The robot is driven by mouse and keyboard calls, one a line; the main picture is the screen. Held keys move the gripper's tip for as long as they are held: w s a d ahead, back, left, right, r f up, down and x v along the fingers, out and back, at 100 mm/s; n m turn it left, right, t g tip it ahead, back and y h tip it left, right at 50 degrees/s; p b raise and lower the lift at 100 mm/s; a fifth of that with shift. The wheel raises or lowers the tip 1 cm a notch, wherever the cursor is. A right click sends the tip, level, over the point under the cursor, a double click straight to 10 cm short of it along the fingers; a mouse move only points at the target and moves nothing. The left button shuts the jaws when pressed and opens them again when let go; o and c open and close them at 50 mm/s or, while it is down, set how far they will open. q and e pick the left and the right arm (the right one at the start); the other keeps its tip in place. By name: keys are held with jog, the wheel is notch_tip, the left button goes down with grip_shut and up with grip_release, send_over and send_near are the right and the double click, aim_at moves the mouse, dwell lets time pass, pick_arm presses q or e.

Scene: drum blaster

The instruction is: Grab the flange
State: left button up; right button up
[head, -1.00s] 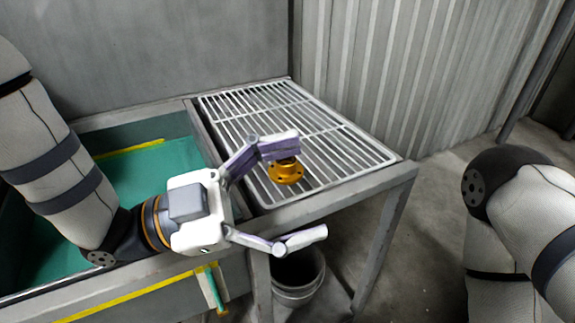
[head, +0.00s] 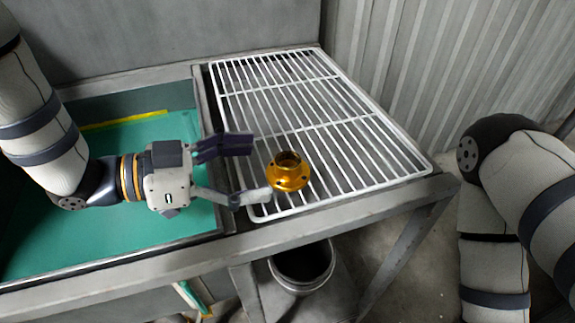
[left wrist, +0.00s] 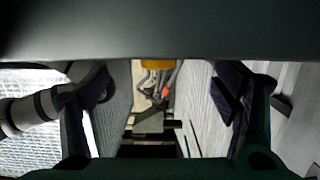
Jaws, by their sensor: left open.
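The flange (head: 288,173) is a golden-orange metal part with a round holed base and a raised collar. It stands upright on the white wire rack (head: 330,127), near the rack's front left. My left gripper (head: 256,170) is open and empty to the left of the flange. Its fingers point right towards the flange, one on the far side and one on the near side, and the flange appears just beyond the fingertips. In the left wrist view a small yellow-orange patch (left wrist: 157,64) shows at top centre between the fingers (left wrist: 160,95). My right gripper is out of view.
A green-lined basin (head: 120,225) with a metal rim lies left of the rack, under my left arm. A grey bucket (head: 302,272) stands on the floor below the table's front edge. A corrugated wall (head: 430,70) rises behind right. The rack is otherwise clear.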

aim_at(279, 162)
pick_arm(q)
jog(key=x, duration=0.4)
jog(key=shift+d, duration=0.45)
jog(key=shift+r, duration=0.1)
jog(key=c, duration=1.9)
